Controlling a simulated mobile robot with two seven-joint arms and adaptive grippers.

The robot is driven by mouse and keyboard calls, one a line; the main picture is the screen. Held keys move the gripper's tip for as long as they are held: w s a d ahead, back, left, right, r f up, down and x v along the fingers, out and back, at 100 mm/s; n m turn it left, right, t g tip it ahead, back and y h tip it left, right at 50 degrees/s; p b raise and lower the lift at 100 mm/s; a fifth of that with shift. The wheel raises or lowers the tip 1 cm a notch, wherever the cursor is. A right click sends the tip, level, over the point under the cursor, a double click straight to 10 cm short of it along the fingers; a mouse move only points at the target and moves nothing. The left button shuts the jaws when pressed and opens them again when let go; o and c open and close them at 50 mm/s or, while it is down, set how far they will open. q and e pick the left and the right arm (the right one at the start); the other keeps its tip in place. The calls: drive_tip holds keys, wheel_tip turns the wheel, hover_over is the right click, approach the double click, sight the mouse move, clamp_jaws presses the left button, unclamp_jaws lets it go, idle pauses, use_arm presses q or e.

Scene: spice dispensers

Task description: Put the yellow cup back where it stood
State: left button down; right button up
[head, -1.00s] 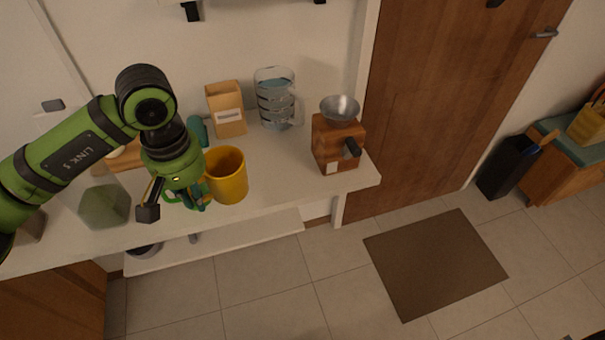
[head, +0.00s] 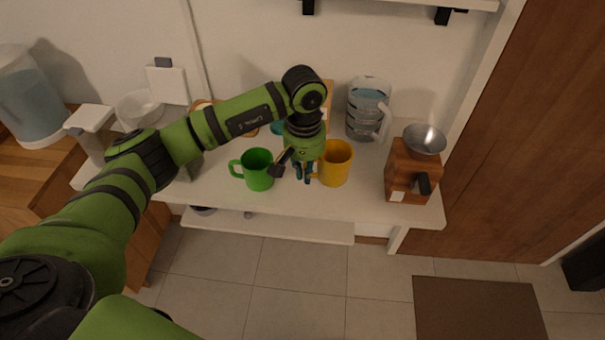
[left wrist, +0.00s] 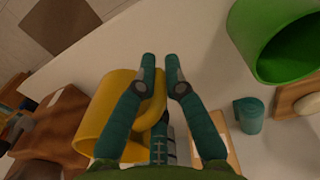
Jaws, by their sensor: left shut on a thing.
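The yellow cup (head: 335,167) stands upright on the white counter (head: 300,203), or very near it; contact underneath cannot be told. My left gripper (head: 304,176) points down at the cup's left side, shut on its handle. In the left wrist view the yellow cup (left wrist: 93,135) is at the lower left, its handle between the fingers (left wrist: 162,72). A green cup (head: 258,172) stands just left of the gripper; it also shows in the left wrist view (left wrist: 275,45) at the upper right. My right gripper is in neither view.
A wooden grinder (head: 405,172) with a metal bowl stands to the right. A clear pitcher (head: 365,112) is behind the yellow cup. A small teal cup (left wrist: 249,115) is near the back. Bare counter lies between the yellow cup and the grinder.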

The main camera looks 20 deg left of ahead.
use_arm(q)
drive_tip(key=shift+w+a+f, duration=0.45)
drive_tip(key=shift+a, duration=0.25)
drive_tip(key=shift+f+p, duration=0.3)
drive_tip(key=shift+p, duration=0.05)
wheel_tip(320, 180, down, 4)
drive_tip(key=shift+w+r+p, duration=0.1)
drive_tip(key=shift+r+p, duration=0.15)
drive_tip(key=shift+p, duration=0.4)
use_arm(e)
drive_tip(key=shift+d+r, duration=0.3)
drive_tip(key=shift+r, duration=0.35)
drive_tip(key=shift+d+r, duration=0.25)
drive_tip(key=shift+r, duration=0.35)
use_arm(q)
drive_tip(key=shift+f, duration=0.1)
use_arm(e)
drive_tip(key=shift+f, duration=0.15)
use_arm(q)
drive_tip(key=shift+f+b, duration=0.1)
drive_tip(key=shift+b, duration=0.2)
drive_tip(key=c, duration=1.3)
unclamp_jaws()
